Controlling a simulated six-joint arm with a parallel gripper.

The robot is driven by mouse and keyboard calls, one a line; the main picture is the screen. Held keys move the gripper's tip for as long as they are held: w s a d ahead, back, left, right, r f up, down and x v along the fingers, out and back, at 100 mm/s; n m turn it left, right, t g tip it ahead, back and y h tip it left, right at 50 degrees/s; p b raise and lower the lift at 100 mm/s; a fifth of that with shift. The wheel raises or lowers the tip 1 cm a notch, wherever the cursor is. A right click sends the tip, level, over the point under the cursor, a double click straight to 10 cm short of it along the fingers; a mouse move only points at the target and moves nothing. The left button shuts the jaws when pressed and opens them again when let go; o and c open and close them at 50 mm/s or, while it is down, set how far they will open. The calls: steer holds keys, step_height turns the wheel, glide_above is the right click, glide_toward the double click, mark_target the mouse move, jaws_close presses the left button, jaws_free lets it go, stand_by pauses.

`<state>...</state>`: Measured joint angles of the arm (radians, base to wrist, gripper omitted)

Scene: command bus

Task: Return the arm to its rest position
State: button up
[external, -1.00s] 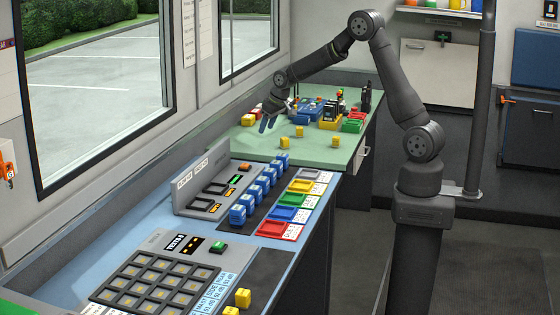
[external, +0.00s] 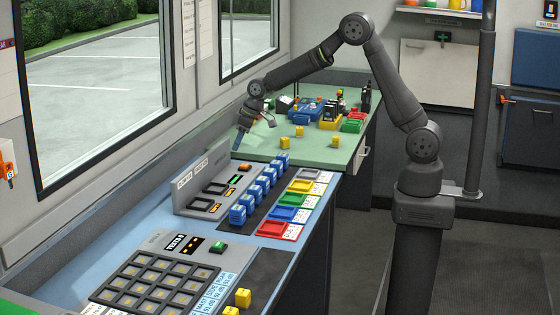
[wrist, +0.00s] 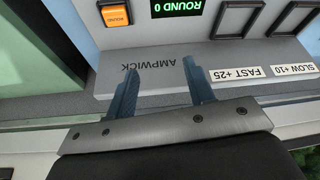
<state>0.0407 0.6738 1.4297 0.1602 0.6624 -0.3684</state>
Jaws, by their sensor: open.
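My gripper (external: 238,144) is above the near-left edge of the green table, just behind the grey upright panel of the console (external: 205,160). In the wrist view its two blue fingers (wrist: 163,90) stand apart with nothing between them. Behind them shows the panel edge with the label AMPWICK (wrist: 150,70), a ROUND 0 display (wrist: 178,5) and an orange ROUND button (wrist: 116,14). My arm is bent, with its elbow high and the forearm reaching left toward the window.
A row of blue blocks (external: 255,192) and coloured trays (external: 290,214) lie on the blue console. Yellow cubes (external: 299,131) and several small devices (external: 325,112) stand on the green table (external: 260,145). A dark pole (external: 485,100) rises right of my arm.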

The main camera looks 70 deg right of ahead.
steer(key=a+n+y, duration=0.1)
steer(key=a+n, duration=0.2)
steer(key=a, duration=1.1)
steer(key=shift+s+n, duration=0.3)
steer(key=shift+s, duration=0.1)
